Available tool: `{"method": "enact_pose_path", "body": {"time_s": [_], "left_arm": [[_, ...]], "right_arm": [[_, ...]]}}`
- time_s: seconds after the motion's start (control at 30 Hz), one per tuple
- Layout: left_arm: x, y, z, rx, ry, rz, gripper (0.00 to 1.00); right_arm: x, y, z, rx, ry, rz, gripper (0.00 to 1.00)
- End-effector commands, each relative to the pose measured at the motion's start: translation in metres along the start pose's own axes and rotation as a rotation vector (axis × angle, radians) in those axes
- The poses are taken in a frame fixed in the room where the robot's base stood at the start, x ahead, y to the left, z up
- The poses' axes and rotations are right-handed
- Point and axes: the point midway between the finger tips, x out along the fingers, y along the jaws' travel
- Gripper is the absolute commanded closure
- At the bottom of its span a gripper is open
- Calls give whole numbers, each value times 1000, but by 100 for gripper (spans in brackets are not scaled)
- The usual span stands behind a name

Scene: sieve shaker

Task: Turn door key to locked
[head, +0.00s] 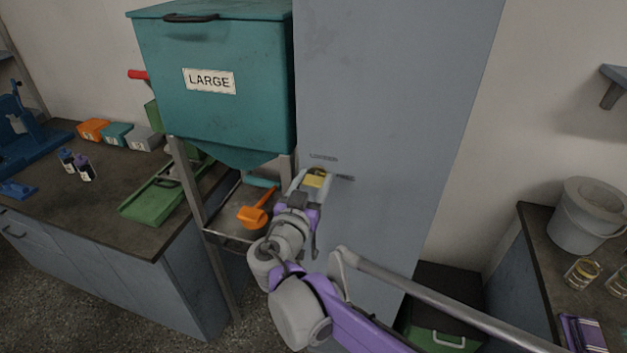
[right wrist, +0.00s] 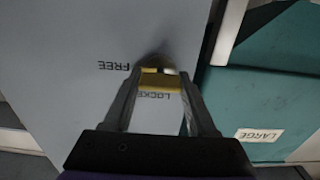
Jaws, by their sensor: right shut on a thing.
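The yellow door key (head: 315,181) sits at the face of the tall grey cabinet door (head: 390,90). It also shows in the right wrist view (right wrist: 159,83), in front of a dark round spot on the door. The lettering LOCKED (head: 323,158) is above the key in the head view, and FREE (head: 345,178) is to its right. My right gripper (head: 314,180) is shut on the key, one finger on each side in the wrist view (right wrist: 159,82). The key's exact turn angle is hard to tell. My left gripper is not in view.
A teal bin labelled LARGE (head: 220,110) stands on a frame left of the door. An orange scoop (head: 258,212) lies below it. A bench (head: 95,205) is at the left; another with a grey bucket (head: 587,215) is at the right.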

Motion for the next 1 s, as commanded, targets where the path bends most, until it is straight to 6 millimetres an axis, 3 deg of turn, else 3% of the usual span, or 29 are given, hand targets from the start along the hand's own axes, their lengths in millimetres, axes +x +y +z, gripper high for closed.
{"method": "enact_pose_path", "body": {"time_s": [0.47,1.0], "left_arm": [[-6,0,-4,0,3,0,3],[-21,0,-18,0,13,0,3]], "right_arm": [[0,0,-1,-118,0,0,98],[0,-2,-1,-603,1,1,98]]}}
